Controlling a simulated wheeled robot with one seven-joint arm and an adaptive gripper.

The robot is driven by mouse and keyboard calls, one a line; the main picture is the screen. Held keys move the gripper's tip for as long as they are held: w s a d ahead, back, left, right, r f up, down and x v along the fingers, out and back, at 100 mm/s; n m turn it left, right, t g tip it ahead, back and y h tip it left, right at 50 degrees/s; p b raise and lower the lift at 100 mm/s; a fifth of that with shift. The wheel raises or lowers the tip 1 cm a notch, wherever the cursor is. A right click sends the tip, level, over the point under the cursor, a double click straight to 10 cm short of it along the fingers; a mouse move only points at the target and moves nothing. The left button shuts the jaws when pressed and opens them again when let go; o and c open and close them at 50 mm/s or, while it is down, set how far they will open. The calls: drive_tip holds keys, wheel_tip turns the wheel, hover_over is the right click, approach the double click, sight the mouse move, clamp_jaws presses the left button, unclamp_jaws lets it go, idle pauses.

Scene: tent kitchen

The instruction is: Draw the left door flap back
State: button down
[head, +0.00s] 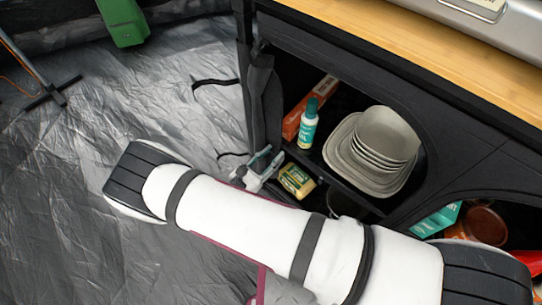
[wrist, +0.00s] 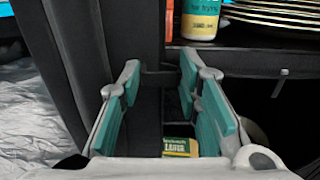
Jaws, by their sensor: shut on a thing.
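The left door flap (head: 262,100) is dark fabric, gathered in a narrow upright bundle at the left side of the black cabinet's opening. It also shows as a dark upright band in the wrist view (wrist: 132,30). My gripper (head: 262,168) is at the lower part of the flap. In the wrist view my gripper (wrist: 160,75) has its two teal-padded fingers apart, with dark material between the tips; it is shut on the flap. The exact contact is hard to see, dark on dark.
Inside the cabinet stand a teal-and-white bottle (head: 308,125), an orange box (head: 296,118) and stacked plates (head: 385,140). A yellow-green package (head: 297,180) is just right of my gripper. The wooden counter (head: 430,40) is above.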

drive_tip(key=shift+w+a, duration=0.25)
drive_tip(key=shift+a, duration=0.05)
drive_tip(key=c, duration=1.2)
unclamp_jaws()
drive_tip(key=shift+s, duration=0.1)
drive_tip(key=v, duration=1.2)
drive_tip(key=shift+a, duration=0.1)
